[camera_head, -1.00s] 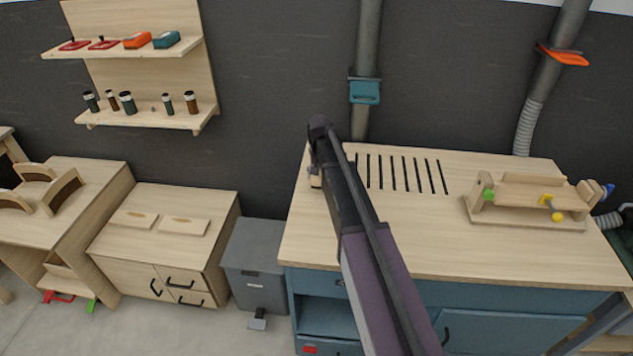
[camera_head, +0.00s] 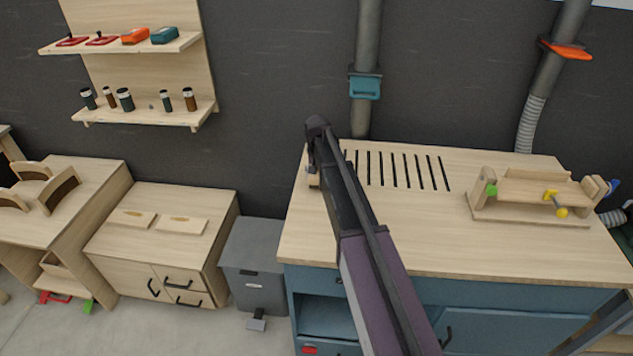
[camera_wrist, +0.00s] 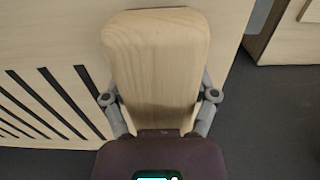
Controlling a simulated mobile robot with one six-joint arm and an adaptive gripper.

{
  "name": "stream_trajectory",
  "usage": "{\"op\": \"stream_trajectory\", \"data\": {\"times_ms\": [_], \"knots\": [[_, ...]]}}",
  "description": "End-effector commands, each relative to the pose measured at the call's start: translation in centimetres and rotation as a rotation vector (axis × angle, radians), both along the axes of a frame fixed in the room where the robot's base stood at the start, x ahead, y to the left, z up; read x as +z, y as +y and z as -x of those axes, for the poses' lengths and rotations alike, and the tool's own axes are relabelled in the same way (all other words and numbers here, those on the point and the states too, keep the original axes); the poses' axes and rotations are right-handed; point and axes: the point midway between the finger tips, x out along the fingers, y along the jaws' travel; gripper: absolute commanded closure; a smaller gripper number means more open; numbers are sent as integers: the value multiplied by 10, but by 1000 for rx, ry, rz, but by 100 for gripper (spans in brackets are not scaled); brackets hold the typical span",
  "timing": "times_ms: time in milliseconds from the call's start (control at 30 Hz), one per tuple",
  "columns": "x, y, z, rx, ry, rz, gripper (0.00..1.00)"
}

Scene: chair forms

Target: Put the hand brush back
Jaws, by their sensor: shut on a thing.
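In the wrist view, a pale wooden piece with rounded corners, which looks like the back of the hand brush (camera_wrist: 157,60), fills the middle of the picture. My gripper (camera_wrist: 160,105) has one finger on each side of it and is shut on it. The brush's bristles are not visible. In the head view, my gripper (camera_head: 313,165) is over the left end of the workbench, mostly hidden behind my arm. Only a small pale bit of the brush (camera_head: 313,181) shows there. I cannot tell whether the brush touches the bench top.
The workbench (camera_head: 400,225) has several dark slots and a wooden jig (camera_head: 530,195) at its right. A grey bin (camera_head: 252,265) stands left of the bench, beside a low wooden cabinet (camera_head: 170,240). Shelves (camera_head: 150,112) hang on the wall. The middle of the bench top is clear.

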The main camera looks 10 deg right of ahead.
Motion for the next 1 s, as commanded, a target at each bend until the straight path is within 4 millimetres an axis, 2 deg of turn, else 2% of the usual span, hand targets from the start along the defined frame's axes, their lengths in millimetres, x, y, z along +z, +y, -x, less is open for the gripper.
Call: {"op": "stream_trajectory", "data": {"times_ms": [100, 667, 700, 767, 1000], "knots": [[-9, 0, 0, 0, 0, 0, 63], [-13, 0, 0, 0, 0, 0, 63], [-12, 0, 0, 0, 0, 0, 16], [-12, 0, 0, 0, 0, 0, 0], [-12, 0, 0, 0, 0, 0, 0]]}}
